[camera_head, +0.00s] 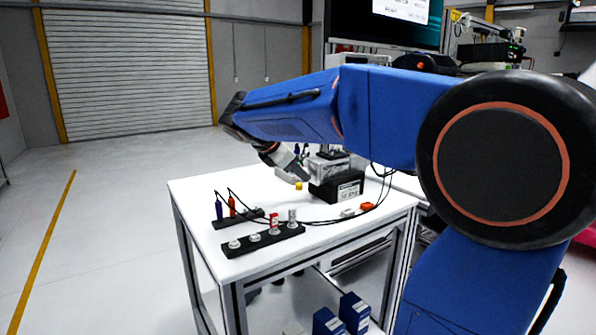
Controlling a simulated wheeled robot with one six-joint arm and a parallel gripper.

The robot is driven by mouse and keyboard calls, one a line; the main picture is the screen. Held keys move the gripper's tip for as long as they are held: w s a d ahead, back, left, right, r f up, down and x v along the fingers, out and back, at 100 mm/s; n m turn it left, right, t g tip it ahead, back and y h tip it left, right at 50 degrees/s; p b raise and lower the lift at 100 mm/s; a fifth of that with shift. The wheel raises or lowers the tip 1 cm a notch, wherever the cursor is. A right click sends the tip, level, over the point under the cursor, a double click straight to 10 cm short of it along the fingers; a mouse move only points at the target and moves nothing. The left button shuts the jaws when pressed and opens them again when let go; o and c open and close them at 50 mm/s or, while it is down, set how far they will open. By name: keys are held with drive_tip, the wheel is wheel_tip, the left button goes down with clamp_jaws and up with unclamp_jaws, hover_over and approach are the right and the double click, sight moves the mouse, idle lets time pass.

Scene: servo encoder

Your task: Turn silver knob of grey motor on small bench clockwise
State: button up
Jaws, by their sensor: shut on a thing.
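The grey motor (329,167) sits on a black box-shaped base with a white label (349,190) on the small white bench (195,198). My arm reaches in from the right across the picture, and my gripper (300,172) points down and right at the motor's left side. Its fingers meet the motor there and are shut on the silver knob. The knob itself is hidden by the fingers, so its angle cannot be told.
A black strip (262,241) with several knobs stands at the bench's front. Thin black cables cross the bench top. A small orange connector (367,206) lies at right.

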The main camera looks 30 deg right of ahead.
drive_tip(key=shift+t, duration=0.3)
idle(0.4)
drive_tip(key=o, duration=1.1)
drive_tip(key=shift+c, duration=0.2)
drive_tip(key=v, duration=1.7)
drive_tip(key=shift+a, duration=0.2)
drive_tip(key=shift+s, duration=0.1)
